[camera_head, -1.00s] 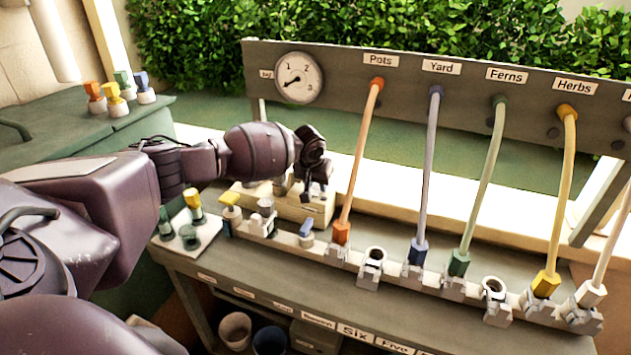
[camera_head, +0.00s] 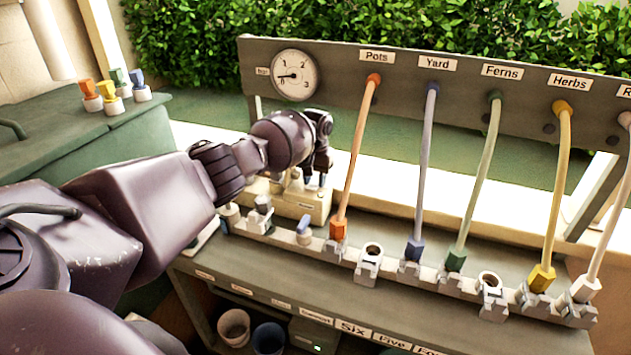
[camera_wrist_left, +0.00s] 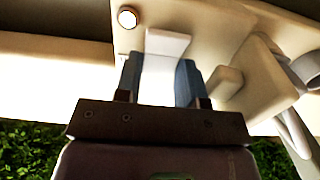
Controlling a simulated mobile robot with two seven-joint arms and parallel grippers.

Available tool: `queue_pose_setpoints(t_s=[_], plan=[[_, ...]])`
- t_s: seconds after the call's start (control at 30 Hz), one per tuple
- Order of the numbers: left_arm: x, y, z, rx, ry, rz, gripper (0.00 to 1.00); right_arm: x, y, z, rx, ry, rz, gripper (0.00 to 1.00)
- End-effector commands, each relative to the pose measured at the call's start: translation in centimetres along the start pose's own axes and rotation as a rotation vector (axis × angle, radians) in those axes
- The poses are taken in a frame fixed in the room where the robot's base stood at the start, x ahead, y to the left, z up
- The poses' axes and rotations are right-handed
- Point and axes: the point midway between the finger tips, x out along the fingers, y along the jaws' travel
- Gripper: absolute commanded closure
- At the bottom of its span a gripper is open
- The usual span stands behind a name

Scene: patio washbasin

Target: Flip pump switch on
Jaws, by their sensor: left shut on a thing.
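The pump switch appears to be on the cream box (camera_head: 300,203) at the back left of the bench, below the pressure gauge (camera_head: 294,76). My left gripper (camera_head: 318,172) is at this box, its fingers pointing down. In the left wrist view, a pale switch piece (camera_wrist_left: 168,42) shows at the fingertips of my left gripper (camera_wrist_left: 158,80), which is shut on it, against the cream surface (camera_wrist_left: 215,25). A small bright round spot (camera_wrist_left: 127,17) is beside it. My arm hides part of the box. The gauge needle points left. My right gripper is not in view.
Coloured hoses, such as the orange hose (camera_head: 355,160), run from the labelled board (camera_head: 450,95) to a row of valves on the bench. Several coloured caps (camera_head: 113,100) stand on the green box at left. A small green light (camera_head: 318,348) shows below the bench.

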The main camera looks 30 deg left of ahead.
Motion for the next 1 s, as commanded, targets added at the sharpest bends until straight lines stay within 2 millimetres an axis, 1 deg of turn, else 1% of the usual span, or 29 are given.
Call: queue_pose_setpoints(t_s=[0.27,0.3,0.33,0.37,0.73,1.0], plan=[[-0.1,0.0,0.0,0.0,-0.001,0.0,0.88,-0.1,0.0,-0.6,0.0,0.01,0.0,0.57],[-0.1,0.0,0.0,0.0,-0.001,0.0,0.59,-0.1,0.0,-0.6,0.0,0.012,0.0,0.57],[-0.1,0.0,0.0,0.0,-0.001,0.0,0.55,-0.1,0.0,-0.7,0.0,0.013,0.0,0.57],[-0.1,0.0,0.0,0.0,-0.001,0.0,0.53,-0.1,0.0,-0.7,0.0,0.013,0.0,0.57],[-0.2,0.0,0.1,0.0,0.017,-0.001,0.53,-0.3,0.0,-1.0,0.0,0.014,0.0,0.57],[-0.5,-0.2,0.4,0.001,0.145,-0.004,0.53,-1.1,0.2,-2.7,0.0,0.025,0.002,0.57]])
